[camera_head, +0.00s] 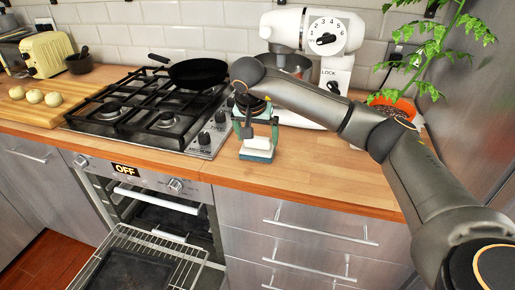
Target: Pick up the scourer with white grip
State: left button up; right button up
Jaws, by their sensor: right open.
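The scourer with white grip (257,147) lies on the wooden counter just right of the hob, near the counter's front edge. It has a white top part and a blue-green base. My right gripper (257,130) is over the scourer, pointing down, with its fingers apart. The gripper and wrist hide the back of the scourer. I cannot tell whether the fingers touch it. My left gripper is out of view.
The gas hob (150,110) with a black pan (198,72) is to the left. A white stand mixer (318,32) stands behind my right arm, and a potted plant (400,105) is at the right. The oven door is open with a rack (140,262) out. Counter right of the scourer is clear.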

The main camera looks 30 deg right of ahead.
aim_at(257, 138)
jog(key=c, duration=1.1)
jog(key=shift+r, duration=0.1)
jog(key=shift+r, duration=0.25)
notch_tip(257, 138, up, 2)
jog(key=shift+w+r, duration=0.1)
jog(key=shift+r, duration=0.1)
jog(key=s+a+r, duration=0.2)
jog(key=a+r, duration=0.1)
jog(key=a, duration=0.1)
jog(key=s+a+r+p, duration=0.1)
jog(key=a+r, duration=0.2)
jog(key=a, duration=0.1)
jog(key=s+a+r, duration=0.2)
jog(key=a+r, duration=0.2)
jog(key=a, duration=0.1)
jog(key=shift+s, duration=0.35)
